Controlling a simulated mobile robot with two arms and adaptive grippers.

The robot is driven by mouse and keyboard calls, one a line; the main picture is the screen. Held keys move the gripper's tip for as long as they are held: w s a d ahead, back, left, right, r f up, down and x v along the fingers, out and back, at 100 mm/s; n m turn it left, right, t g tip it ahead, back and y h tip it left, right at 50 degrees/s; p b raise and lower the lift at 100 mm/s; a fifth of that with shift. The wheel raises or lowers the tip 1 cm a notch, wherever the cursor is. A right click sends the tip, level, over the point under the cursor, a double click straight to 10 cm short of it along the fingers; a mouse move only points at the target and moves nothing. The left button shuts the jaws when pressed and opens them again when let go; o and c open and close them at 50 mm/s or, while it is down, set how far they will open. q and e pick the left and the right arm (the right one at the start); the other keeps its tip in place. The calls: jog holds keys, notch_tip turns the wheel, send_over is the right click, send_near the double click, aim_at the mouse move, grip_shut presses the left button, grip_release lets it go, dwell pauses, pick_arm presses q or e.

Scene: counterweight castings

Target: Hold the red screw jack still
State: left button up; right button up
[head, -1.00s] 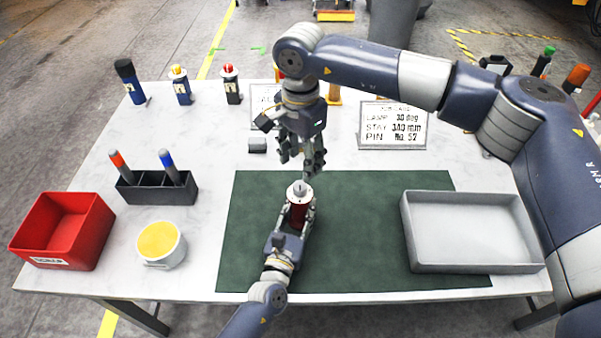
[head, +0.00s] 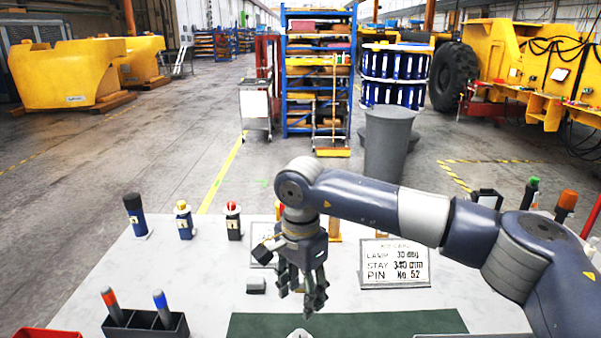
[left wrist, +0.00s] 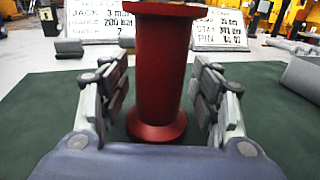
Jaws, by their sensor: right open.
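The red screw jack (left wrist: 158,70) stands upright on the green mat (left wrist: 40,115) in the left wrist view. Its top is cut off by the frame. In the head view only the pale top of the jack (head: 299,334) shows at the bottom edge. My left gripper (left wrist: 160,88) has a finger on each side of the jack's column, with a thin gap visible on both sides, so it looks open around it. The left gripper is out of the head view. My right gripper (head: 300,297) is open and empty, pointing down above the jack, apart from it.
A sign (head: 395,264) reading lamp, stay and pin stands right of my right gripper, with another partly hidden behind it. A black holder (head: 145,325) with two markers is at left. A grey bin (head: 388,145) stands beyond.

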pick_arm(q)
jog(key=shift+s, duration=0.1)
jog(key=v, duration=1.2)
jog(key=shift+f, duration=0.1)
